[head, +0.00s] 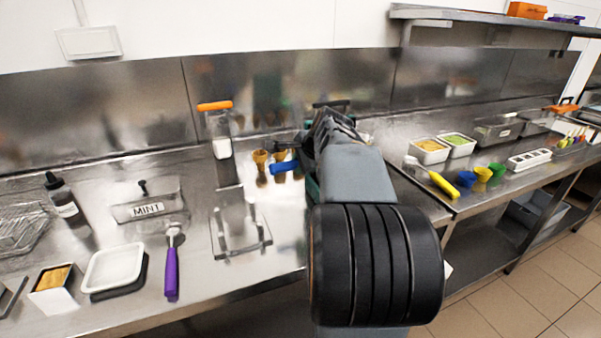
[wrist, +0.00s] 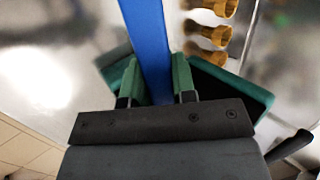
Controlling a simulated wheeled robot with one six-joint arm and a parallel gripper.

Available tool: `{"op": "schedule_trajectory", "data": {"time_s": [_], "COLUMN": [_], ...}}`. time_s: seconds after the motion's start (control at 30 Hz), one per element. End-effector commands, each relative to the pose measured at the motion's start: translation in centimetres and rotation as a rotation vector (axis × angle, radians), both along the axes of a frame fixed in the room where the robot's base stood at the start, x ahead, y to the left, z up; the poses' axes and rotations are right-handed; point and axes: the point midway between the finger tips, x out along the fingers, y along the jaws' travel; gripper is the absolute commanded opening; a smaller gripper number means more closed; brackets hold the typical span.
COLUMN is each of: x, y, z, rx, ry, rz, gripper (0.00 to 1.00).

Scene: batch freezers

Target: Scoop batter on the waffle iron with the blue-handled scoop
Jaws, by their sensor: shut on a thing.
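The blue handle (head: 285,167) of the scoop sticks out to the left of my gripper (head: 304,152) in the head view. In the wrist view the blue handle (wrist: 148,35) runs between the two green fingers of my gripper (wrist: 157,82), which is shut on it. The scoop's bowl is not clearly seen. A dark green object (wrist: 235,88) lies behind the fingers in the wrist view; I cannot tell what it is. I cannot make out the waffle iron or the batter; my arm covers much of the counter there.
Several cones (head: 261,160) stand close left of the gripper.

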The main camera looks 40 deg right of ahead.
Motion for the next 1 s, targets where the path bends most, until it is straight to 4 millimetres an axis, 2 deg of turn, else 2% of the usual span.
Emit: {"op": "schedule_trajectory", "data": {"time_s": [0.03,1.0], "x": [-0.07,-0.61], "y": [0.01,0.15], "z": [-0.51,-1.04], "rx": [-0.006,-0.097], "ry": [-0.017,-0.297], "rz": [-0.001,-0.001], "gripper": [0.01,0.01]}}
